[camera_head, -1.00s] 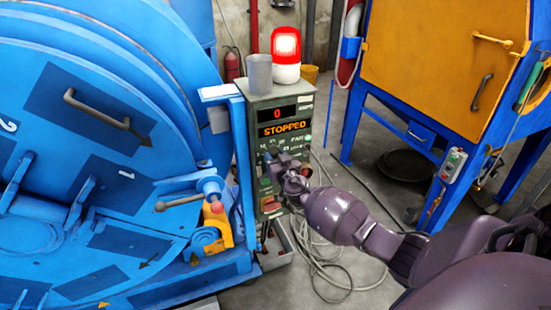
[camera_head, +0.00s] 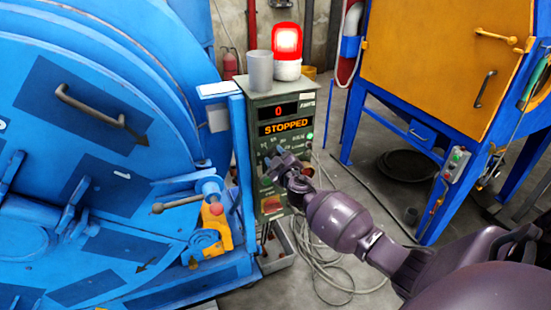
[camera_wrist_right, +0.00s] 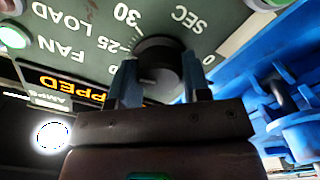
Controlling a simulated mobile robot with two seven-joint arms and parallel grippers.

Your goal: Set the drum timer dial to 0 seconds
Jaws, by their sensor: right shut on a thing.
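The timer dial (camera_wrist_right: 157,62) is a dark round knob on the grey-green panel. In the right wrist view it sits between the two blue-grey fingers of my right gripper (camera_wrist_right: 162,80), which is shut on it. The markings 30, 25, 0 and SEC show around it; its pointer is hard to make out. In the head view my right gripper (camera_head: 273,161) is at the front of the control box (camera_head: 291,100) and covers the dial. The box's red display (camera_head: 278,112) reads 0 and the orange one (camera_head: 287,127) reads STOPPED. My left gripper is not in view.
A lit red beacon (camera_head: 287,42) and a grey cup (camera_head: 260,69) stand on the box. The large blue drum machine (camera_head: 60,190) is close on the left. An orange and blue cabinet (camera_head: 440,50) stands right. Cables (camera_head: 330,272) lie on the floor below.

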